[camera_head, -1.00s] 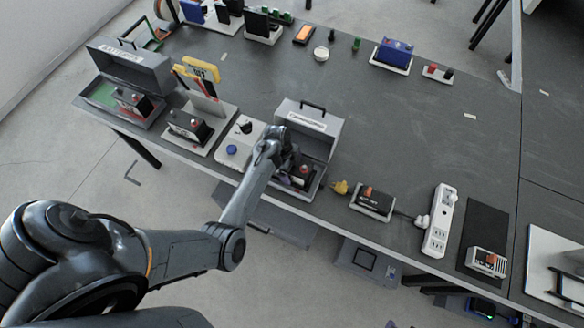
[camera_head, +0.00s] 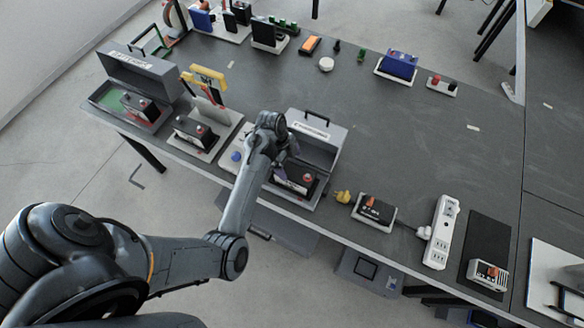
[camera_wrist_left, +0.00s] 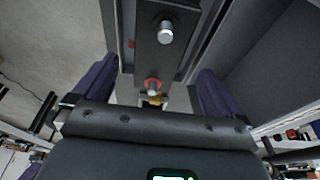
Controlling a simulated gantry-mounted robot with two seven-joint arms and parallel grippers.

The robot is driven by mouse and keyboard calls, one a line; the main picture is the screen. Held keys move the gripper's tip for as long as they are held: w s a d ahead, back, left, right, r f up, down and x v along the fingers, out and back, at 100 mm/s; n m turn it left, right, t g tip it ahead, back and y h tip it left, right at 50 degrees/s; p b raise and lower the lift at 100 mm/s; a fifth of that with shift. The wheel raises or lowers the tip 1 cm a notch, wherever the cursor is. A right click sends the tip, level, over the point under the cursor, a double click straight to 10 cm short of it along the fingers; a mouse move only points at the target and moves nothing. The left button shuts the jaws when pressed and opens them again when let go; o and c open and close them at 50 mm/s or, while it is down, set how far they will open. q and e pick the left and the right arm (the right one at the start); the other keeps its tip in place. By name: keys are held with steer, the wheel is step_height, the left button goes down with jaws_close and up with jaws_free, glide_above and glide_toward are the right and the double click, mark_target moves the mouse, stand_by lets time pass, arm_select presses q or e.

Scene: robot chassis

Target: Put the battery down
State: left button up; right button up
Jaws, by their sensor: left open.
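A black battery (camera_head: 297,181) with a red terminal lies in the open grey case (camera_head: 318,130) at the front edge of the table. My left gripper (camera_head: 289,168) is open above the left part of the case and partly covers the battery. In the left wrist view, the two purple fingers (camera_wrist_left: 153,90) stand wide apart. The dark battery (camera_wrist_left: 165,42), with a silver terminal and a red-ringed one, shows between and beyond them, with visible gaps at its sides. My right gripper is not in view.
Left of the case stand a battery on a white tray with a yellow-topped tester (camera_head: 207,80) and another open grey case (camera_head: 140,70). To the right are a yellow plug (camera_head: 342,197), a small device (camera_head: 374,211) and a white power strip (camera_head: 441,232). The table's middle is clear.

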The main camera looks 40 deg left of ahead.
arm_select(q)
steer(key=shift+v, duration=0.9)
steer(key=s+n, duration=0.1)
steer(key=s+a+n+y, duration=0.1)
steer(key=s+a+r, duration=0.1)
steer(key=shift+s+n+y, duration=0.3)
steer(key=shift+n+y, duration=0.1)
steer(key=s+d+r+n+t, duration=0.1)
steer(key=s+d+r+n, duration=0.2)
steer(key=s+d+n, duration=0.2)
steer(key=s+d+r+n+t, duration=0.1)
steer(key=s+d+r+n, duration=0.3)
steer(key=s+d, duration=0.4)
steer(key=s, duration=0.3)
steer(key=shift+s+d+r+n+t+y, duration=0.25)
steer(key=shift+r+n+t+y, duration=0.1)
steer(key=shift+n+t+y, duration=0.05)
step_height(320, 180, up, 16)
steer(key=p, duration=1.6)
steer(key=shift+f, duration=0.2)
